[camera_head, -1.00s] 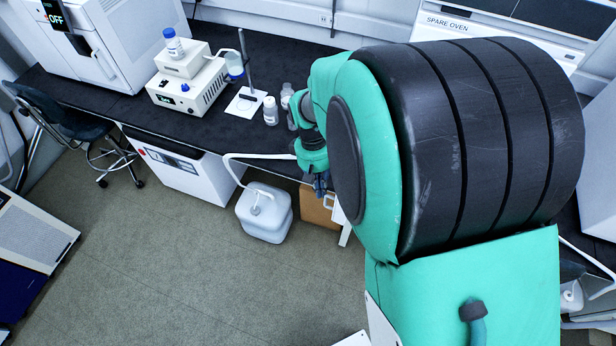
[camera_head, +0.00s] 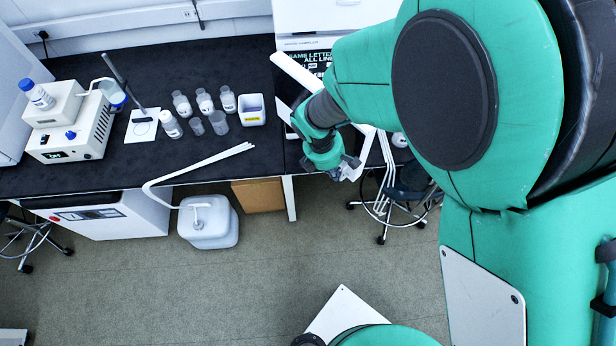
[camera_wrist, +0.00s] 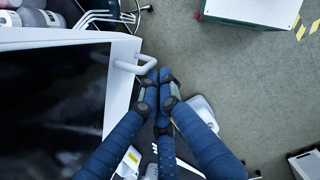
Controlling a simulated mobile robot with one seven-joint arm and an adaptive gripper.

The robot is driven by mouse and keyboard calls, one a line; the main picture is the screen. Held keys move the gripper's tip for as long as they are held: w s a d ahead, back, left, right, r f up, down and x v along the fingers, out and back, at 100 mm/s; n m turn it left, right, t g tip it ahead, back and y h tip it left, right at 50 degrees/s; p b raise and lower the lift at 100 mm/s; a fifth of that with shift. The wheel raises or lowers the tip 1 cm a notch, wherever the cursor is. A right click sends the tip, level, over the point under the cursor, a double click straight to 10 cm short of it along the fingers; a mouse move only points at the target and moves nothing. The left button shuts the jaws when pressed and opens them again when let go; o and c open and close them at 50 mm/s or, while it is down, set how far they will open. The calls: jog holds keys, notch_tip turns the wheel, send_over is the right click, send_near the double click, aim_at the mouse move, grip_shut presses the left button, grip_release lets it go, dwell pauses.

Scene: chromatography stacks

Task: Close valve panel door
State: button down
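The valve panel door shows in the wrist view as a white frame (camera_wrist: 119,88) around a dark pane, with a white bar handle (camera_wrist: 140,62) on its edge. In the head view a white slanted strip (camera_head: 298,76), which looks like the door seen from above, stands out from the instrument front and is partly hidden by my arm. My gripper (camera_wrist: 162,78) has its blue fingers drawn together, with the tips right beside the handle's outer end. I cannot tell whether they touch it. In the head view my gripper (camera_head: 342,168) is small, near the bench's front edge, and partly hidden.
The black bench (camera_head: 250,70) carries several bottles, a stirrer (camera_head: 145,127) and a white tub (camera_head: 252,112). A white jug (camera_head: 208,228) and a brown box (camera_head: 258,195) stand below. A stool (camera_head: 405,195) is behind my gripper. The floor in front is open.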

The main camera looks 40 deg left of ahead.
jog(key=w+a+n+y+p, duration=0.1)
jog(key=w+n+p, duration=0.3)
jog(key=w, duration=2.8)
jog(key=a+p, duration=0.1)
jog(key=p, duration=0.3)
jog(key=shift+n, duration=0.3)
jog(key=shift+w+r, duration=0.1)
